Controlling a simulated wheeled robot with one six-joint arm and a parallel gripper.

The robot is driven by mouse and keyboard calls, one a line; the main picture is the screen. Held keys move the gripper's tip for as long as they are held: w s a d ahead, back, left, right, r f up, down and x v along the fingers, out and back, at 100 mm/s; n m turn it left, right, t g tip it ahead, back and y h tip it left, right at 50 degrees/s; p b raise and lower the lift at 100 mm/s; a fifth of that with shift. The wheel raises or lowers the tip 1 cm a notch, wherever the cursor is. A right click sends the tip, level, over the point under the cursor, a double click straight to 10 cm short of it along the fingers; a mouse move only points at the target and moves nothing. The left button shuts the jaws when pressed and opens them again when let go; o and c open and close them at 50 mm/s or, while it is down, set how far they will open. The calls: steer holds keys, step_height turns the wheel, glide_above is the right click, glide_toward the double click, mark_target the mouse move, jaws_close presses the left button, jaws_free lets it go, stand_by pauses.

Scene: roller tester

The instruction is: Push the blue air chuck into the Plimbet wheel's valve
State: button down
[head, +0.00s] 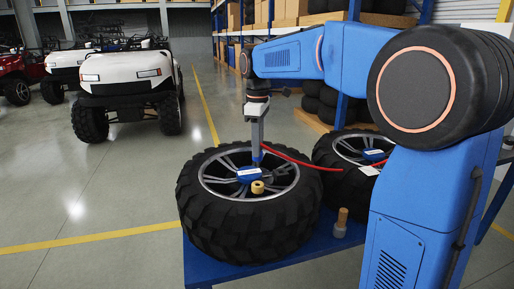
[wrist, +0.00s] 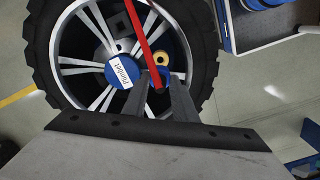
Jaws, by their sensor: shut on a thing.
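The Plimbet wheel (head: 215,222) lies flat on a blue table, a black knobbly tyre with a grey spoked rim. Its blue hub carries a white label (wrist: 120,73) reading Plimbet in the wrist view. My gripper (head: 257,150) points down over the far part of the rim and is shut on the blue air chuck (head: 257,156). A red hose (head: 300,161) runs from the chuck to the right; it crosses the wrist view from the top (wrist: 138,30). The fingers (wrist: 163,88) and hose largely cover the chuck there. I cannot make out the valve, or whether the chuck touches it.
A wooden-handled tool (head: 341,222) stands on the blue table (head: 222,270). Floor at left is clear before white carts.

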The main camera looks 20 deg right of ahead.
mark_target(258, 166)
stand_by(0.4)
steer(key=shift+f, duration=2.9)
steer(key=shift+f, duration=1.8)
steer(key=c, duration=1.4)
jaws_free()
steer(key=shift+o, duration=0.2)
steer(key=shift+r, duration=0.1)
